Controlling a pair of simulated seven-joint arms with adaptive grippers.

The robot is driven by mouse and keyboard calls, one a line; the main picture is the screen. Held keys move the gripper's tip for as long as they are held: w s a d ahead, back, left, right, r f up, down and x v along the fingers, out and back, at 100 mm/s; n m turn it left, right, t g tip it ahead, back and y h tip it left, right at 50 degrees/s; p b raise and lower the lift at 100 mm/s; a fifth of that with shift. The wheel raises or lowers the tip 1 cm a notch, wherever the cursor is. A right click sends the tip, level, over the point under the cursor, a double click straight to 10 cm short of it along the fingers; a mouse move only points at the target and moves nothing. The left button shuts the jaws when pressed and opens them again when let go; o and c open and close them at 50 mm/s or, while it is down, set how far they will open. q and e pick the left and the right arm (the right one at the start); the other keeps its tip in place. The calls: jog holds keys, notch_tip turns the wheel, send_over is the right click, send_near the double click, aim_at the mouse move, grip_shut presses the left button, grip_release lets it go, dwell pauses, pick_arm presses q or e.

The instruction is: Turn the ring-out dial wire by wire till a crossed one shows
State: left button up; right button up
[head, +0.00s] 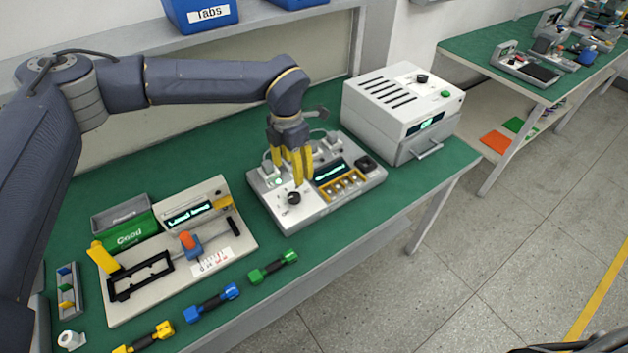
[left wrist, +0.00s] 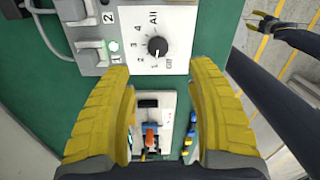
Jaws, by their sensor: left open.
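The ring-out tester (head: 335,202) is a pale box on the green bench, with a lit display (head: 331,170) whose text is too small to read. Its black dial (head: 294,198) sits near the front left corner. In the left wrist view the dial (left wrist: 158,46) has marks from Off through numbers to All; its exact setting is unclear. My left gripper (head: 298,180) is open, its yellow fingers just above and behind the dial, apart from it. In the left wrist view my right gripper (left wrist: 277,21) shows small and far off; its opening is unclear.
A fixture (head: 222,263) with a second display stands left, near a green Good bin (head: 128,237). Blue (head: 212,302), green (head: 273,266) and yellow (head: 146,338) connectors lie along the front edge. A white boxy machine (head: 400,110) stands right of the tester.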

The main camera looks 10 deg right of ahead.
aim_at(293, 195)
pick_arm(q)
jog(key=w+a+r+n+g+h, duration=0.1)
jog(key=w+a+r+n+g, duration=0.15)
jog(key=n, duration=0.65)
jog(key=w+a+r+n+g+h, duration=0.1)
jog(key=w+a+r+n, duration=0.15)
jog(key=n, duration=0.65)
jog(key=x, duration=1.1)
jog(key=d+x, duration=0.1)
jog(key=x, duration=0.5)
jog(key=shift+w+f, duration=0.25)
jog(key=shift+w, duration=0.1)
jog(key=shift+c, duration=0.4)
grip_shut()
